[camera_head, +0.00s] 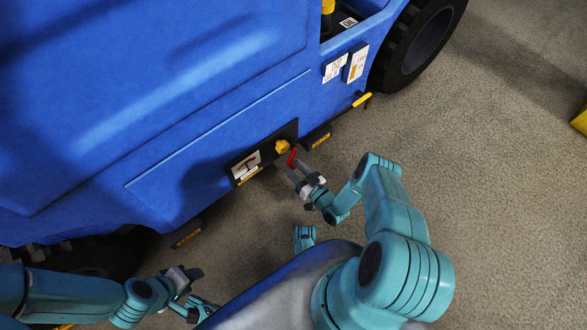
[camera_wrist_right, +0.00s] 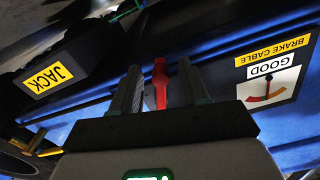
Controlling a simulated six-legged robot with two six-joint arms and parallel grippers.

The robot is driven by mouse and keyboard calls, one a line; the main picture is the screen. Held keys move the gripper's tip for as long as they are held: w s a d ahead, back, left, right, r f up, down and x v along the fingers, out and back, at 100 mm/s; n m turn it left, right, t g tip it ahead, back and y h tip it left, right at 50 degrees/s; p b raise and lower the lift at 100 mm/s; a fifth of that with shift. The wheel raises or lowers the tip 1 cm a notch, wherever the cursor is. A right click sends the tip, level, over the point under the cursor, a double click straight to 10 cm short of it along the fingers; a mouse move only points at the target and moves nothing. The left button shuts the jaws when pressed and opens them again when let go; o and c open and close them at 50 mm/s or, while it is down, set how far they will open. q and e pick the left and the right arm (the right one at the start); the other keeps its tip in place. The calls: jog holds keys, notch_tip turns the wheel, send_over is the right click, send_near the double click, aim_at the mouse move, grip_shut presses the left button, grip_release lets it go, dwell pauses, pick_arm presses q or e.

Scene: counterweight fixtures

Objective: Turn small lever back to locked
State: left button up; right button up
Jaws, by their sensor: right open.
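The small red lever (camera_head: 292,157) sits beside a yellow knob-like part (camera_head: 282,147) on a black panel low on the blue vehicle's side. My right gripper (camera_head: 296,169) is open at the lever. In the right wrist view, the red lever (camera_wrist_right: 160,86) stands between the two spread fingers of my right gripper (camera_wrist_right: 160,68), with a gap visible on each side. The lever's far end is partly hard to make out there. My left gripper (camera_head: 190,291) hangs at the lower left, away from the lever, and its jaws are unclear.
A brake cable gauge (camera_wrist_right: 268,90) marked GOOD is beside the lever. A black block with a yellow JACK label (camera_wrist_right: 54,74) is on the other side. The blue vehicle body (camera_head: 150,110) stands close in front. A black wheel (camera_head: 425,42) is at upper right.

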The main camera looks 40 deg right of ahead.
jog(key=shift+w, duration=0.55)
pick_arm(q)
jog(key=shift+w+f, duration=0.1)
jog(key=shift+f, duration=0.05)
pick_arm(e)
jog(key=shift+c, duration=0.2)
grip_shut()
